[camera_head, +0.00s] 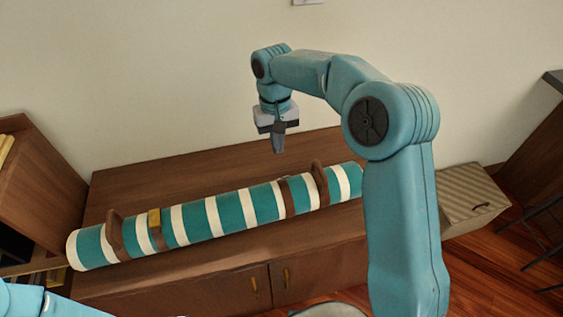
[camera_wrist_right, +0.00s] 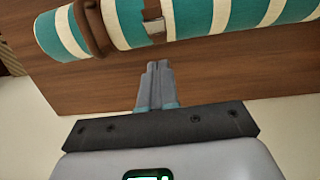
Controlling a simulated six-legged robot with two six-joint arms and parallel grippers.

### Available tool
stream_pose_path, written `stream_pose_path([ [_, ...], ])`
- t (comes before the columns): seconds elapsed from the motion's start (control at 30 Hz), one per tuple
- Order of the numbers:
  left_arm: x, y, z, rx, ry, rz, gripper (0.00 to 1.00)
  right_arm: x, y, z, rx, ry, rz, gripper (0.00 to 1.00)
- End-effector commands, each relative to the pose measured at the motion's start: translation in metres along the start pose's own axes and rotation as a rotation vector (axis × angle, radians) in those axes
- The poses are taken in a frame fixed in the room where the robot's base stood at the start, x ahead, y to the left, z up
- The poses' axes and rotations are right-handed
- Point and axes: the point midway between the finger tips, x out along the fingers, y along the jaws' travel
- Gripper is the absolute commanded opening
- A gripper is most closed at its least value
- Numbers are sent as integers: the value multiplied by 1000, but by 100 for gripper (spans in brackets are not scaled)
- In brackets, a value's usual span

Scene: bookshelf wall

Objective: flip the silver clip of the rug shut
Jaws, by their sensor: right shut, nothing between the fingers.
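The rug (camera_head: 233,211) is a long roll striped teal and white, lying on the brown cabinet top. A brown strap (camera_head: 287,197) and a brown loop (camera_head: 319,183) go round its right part. The silver clip (camera_wrist_right: 155,27) shows on that strap in the right wrist view; I cannot tell if it is open or flat. A gold clip (camera_head: 154,219) sits on the left strap. My right gripper (camera_head: 278,150) is shut and empty, above the back of the cabinet top. Its fingertips (camera_wrist_right: 157,66) point towards the strap, apart from the rug. My left gripper is out of view.
The cabinet top (camera_head: 190,168) is bare behind the rug, up to the pale wall. A wooden shelf unit (camera_head: 40,190) stands at the left. A striped box (camera_head: 465,195) is at the right. Part of my left arm shows at the lower left.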

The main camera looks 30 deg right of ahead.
Motion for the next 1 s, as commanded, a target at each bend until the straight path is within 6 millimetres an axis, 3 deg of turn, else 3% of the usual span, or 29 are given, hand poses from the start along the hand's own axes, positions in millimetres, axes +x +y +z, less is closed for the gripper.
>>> stream_pose_path([
  [0.1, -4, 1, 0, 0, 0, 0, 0, 21, 0, 3, -1, -3, 2, 0],
  [0.3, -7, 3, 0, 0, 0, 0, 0, 37, 0, 21, 0, -1, 0, 0],
  [0.83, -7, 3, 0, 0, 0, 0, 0, 45, 0, 29, 0, 2, 0, 0],
  [1.0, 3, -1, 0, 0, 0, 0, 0, 48, 0, 30, -1, 26, 0, 0],
])
